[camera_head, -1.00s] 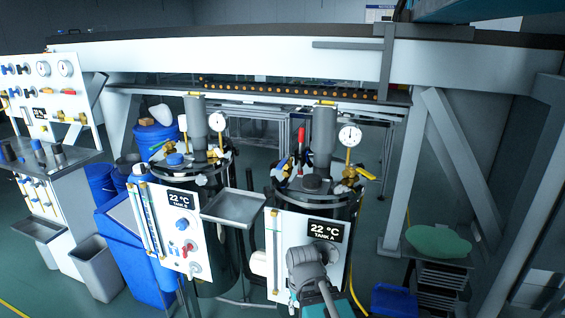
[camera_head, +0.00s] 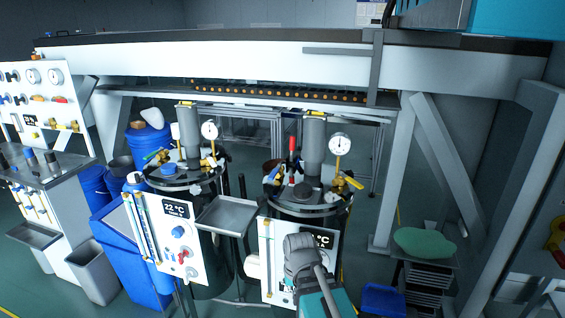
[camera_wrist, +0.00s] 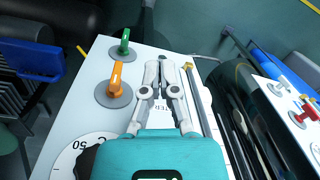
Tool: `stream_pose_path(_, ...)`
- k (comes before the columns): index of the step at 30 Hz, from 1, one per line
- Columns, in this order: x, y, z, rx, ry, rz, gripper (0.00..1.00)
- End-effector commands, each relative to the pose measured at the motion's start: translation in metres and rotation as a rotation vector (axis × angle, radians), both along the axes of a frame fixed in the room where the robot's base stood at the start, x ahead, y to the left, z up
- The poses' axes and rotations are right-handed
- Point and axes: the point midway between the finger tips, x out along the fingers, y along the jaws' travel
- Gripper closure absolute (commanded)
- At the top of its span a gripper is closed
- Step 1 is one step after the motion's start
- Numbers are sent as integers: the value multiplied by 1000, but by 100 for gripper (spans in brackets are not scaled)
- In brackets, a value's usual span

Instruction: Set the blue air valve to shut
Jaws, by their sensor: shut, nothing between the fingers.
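My gripper (camera_wrist: 155,75) is shut and empty, with its fingers over a white panel (camera_wrist: 75,115) in the wrist view. In the head view my gripper (camera_head: 299,247) is in front of the Tank A panel (camera_head: 268,285) and hides part of it. No blue valve shows clearly on that panel; anything under my fingers is hidden. An orange handle (camera_wrist: 116,78) and a green handle (camera_wrist: 124,42) stand beside the fingers. A label ending in "TER" is partly covered. The Tank B panel (camera_head: 150,235) carries a blue knob (camera_head: 178,232); I cannot tell whether it is the air valve.
A grey tray (camera_head: 226,216) lies between the tanks. A pressure gauge (camera_head: 340,145) and yellow-handled fittings top Tank A. A blue bin (camera_head: 383,300) and a stand with a green cloth (camera_head: 424,241) are at right. A wall panel (camera_head: 45,85) with knobs is at far left.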

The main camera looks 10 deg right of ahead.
Motion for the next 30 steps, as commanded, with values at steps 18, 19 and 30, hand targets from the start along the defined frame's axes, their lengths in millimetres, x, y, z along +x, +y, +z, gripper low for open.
stream_pose_path(18, 29, -8, 117, 107, -8, -268, 100)
stream_pose_path(19, 31, -9, 122, 112, -7, -282, 100)
stream_pose_path(30, 49, -15, 186, 188, 1, -462, 100)
